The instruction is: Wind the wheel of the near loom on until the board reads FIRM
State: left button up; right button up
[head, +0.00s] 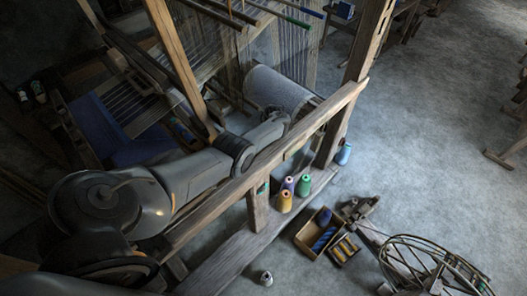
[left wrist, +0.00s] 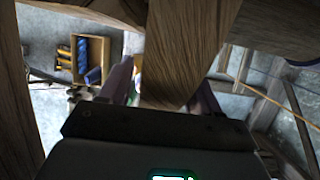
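The near loom (head: 265,150) stands across the middle of the head view. A grey cylinder (head: 277,88) lies inside its frame. My left arm reaches over the loom's wooden rail to this cylinder; its gripper is hidden in the head view. In the left wrist view my left gripper (left wrist: 163,90) has its two fingers apart, with a wooden piece (left wrist: 178,50) between or just beyond them. A gap shows beside the left finger; I cannot tell whether the wood touches the other. I cannot make out the loom's wheel or any readable board. My right gripper is not in view.
Several thread cones (head: 285,201) stand by the loom's lower beam. A wooden box (head: 319,230) with blue spools sits on the floor; it also shows in the left wrist view (left wrist: 90,60). A spinning wheel (head: 430,268) stands at lower right.

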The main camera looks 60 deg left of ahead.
pick_arm(q)
jog(key=p+v, duration=0.3)
jog(key=v, duration=0.6)
jog(key=shift+p+v, duration=0.45)
jog(key=shift+v, duration=0.45)
